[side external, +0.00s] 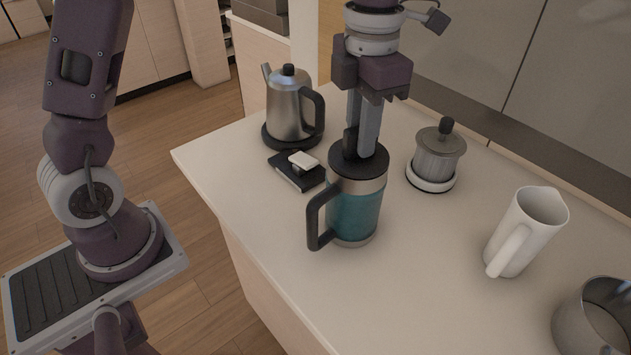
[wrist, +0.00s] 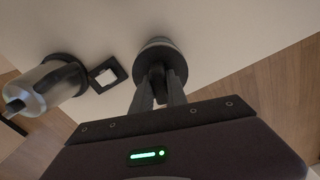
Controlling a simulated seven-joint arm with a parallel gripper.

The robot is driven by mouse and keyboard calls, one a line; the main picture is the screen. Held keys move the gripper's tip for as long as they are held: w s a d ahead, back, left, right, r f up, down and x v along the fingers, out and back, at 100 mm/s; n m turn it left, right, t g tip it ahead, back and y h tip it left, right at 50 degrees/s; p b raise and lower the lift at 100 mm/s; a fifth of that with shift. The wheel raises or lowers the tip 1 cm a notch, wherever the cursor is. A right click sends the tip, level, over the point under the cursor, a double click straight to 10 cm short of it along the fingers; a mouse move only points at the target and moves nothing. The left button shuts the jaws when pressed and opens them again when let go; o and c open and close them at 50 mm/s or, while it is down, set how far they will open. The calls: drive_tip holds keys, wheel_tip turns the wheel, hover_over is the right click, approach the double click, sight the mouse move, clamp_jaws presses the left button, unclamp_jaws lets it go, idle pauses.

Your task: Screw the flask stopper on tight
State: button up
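The flask (side external: 353,210) stands upright on the counter, with a teal body, steel bands and a black handle on its left. Its black stopper (side external: 345,163) sits on top, with a raised grip in the middle. In the wrist view the stopper (wrist: 156,69) lies straight ahead between the fingertips. My gripper (side external: 364,148) points down from above, its two grey fingers reaching the stopper's grip. The fingers (wrist: 158,90) appear shut on the grip, one on each side. The stopper's threads and the flask's mouth are hidden.
A steel kettle (side external: 289,107) stands behind left, beside a small black tray (side external: 291,177) with a pale block. A grey lidded jar (side external: 438,156), a white pitcher (side external: 522,236) and a metal pot (side external: 597,322) stand to the right. The counter's front edge runs left of the flask.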

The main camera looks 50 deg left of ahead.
drive_tip(key=o, duration=0.5)
drive_tip(key=shift+c, duration=0.2)
drive_tip(key=shift+r, duration=0.1)
wheel_tip(320, 180, up, 7)
drive_tip(key=shift+f, duration=0.15)
